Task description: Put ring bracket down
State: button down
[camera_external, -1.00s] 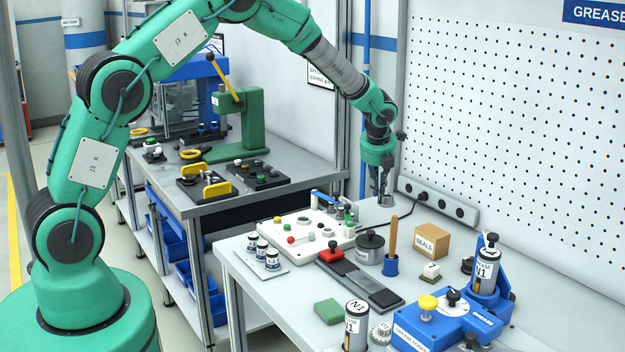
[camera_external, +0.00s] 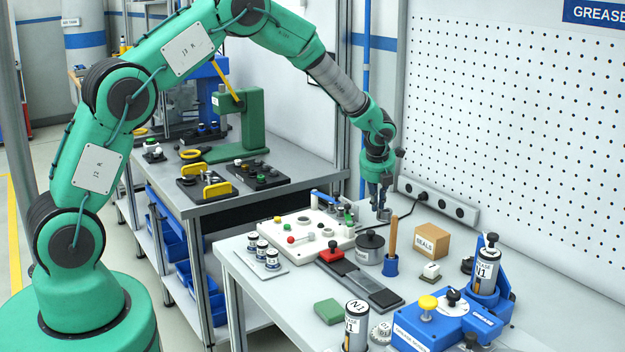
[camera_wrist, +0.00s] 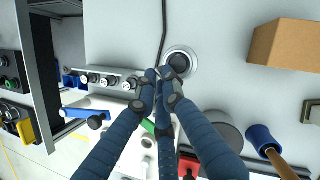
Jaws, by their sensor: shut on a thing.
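The ring bracket shows as a round grey ring with a dark centre (camera_wrist: 181,60) at the fingertips in the wrist view. In the external view it is a small grey piece (camera_external: 384,214) under my gripper (camera_external: 378,201), near the table's back edge. My gripper (camera_wrist: 166,82) has its blue fingers drawn together and is shut on the ring bracket's near side. The fingers hide part of it. I cannot tell whether its underside touches the table.
A black cable (camera_wrist: 163,25) runs close beside the ring. A cardboard seals box (camera_external: 431,240), a grey lidded pot (camera_external: 370,248) and a wooden-handled brush in a blue cup (camera_external: 391,262) stand nearby. A white panel (camera_external: 300,236) lies at left. A socket strip (camera_external: 440,202) lines the back.

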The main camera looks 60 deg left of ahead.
jog(key=shift+f+b, duration=0.45)
jog(key=shift+f, duration=2)
jog(key=shift+f, duration=0.1)
jog(key=c, duration=1.9)
grip_release()
jog(key=shift+f, duration=0.1)
jog(key=shift+o, duration=0.2)
jog(key=p+v, duration=0.2)
jog(key=v, duration=1)
jog(key=shift+r, duration=0.25)
